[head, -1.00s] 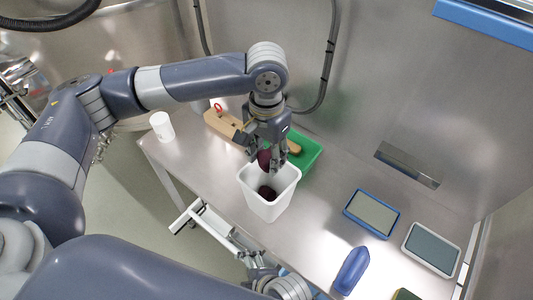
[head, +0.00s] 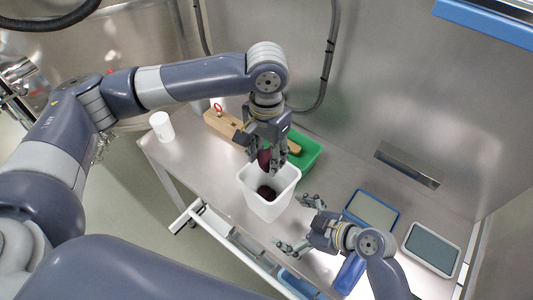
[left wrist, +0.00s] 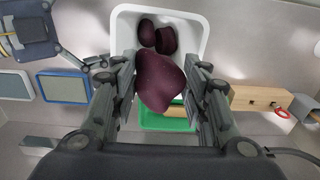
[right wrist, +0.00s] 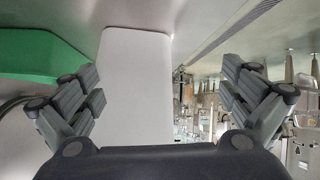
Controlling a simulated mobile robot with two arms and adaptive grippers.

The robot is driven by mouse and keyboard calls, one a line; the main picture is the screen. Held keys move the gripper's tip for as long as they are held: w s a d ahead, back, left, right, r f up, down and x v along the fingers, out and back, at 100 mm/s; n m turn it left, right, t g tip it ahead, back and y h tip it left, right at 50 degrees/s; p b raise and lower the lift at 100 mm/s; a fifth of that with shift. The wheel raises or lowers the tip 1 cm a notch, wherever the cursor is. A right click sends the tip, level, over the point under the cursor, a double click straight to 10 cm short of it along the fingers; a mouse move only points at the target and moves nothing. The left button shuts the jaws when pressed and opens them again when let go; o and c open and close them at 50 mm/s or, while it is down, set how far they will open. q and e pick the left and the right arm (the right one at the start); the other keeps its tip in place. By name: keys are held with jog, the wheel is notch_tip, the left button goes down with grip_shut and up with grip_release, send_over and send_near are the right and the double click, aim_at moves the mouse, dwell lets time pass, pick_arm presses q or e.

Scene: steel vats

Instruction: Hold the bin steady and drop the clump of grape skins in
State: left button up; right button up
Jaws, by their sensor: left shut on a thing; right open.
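A dark purple clump of grape skins (left wrist: 161,82) is held between the fingers of my left gripper (head: 268,158), just above the back of the white bin (head: 270,204). The clump also shows in the head view (head: 264,160). Dark clumps (head: 266,193) lie inside the bin; the left wrist view shows two of them (left wrist: 165,40). My right gripper (head: 296,222) is open to the right of the bin, its fingers pointing at it. In the right wrist view the bin wall (right wrist: 135,90) stands between the open fingers, and no contact shows.
A green tray (head: 310,154) and a wooden block with a red ring (head: 224,123) stand behind the bin. A white cup (head: 162,126) is at the left. A blue-framed panel (head: 372,212), a grey panel (head: 432,249) and a blue object (head: 350,272) lie to the right.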

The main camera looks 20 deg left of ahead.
aim_at(271, 200)
jog(key=w, duration=0.1)
jog(key=w+m, duration=0.1)
jog(key=w+d+r+y, duration=0.1)
jog(key=shift+w+m+t, duration=0.3)
jog(key=shift+w+m, duration=0.05)
jog(key=shift+m, duration=0.05)
jog(key=shift+x, duration=4.9)
jog(key=c, duration=0.6)
jog(key=o, duration=0.6)
jog(key=c, duration=0.6)
jog(key=shift+s, duration=0.1)
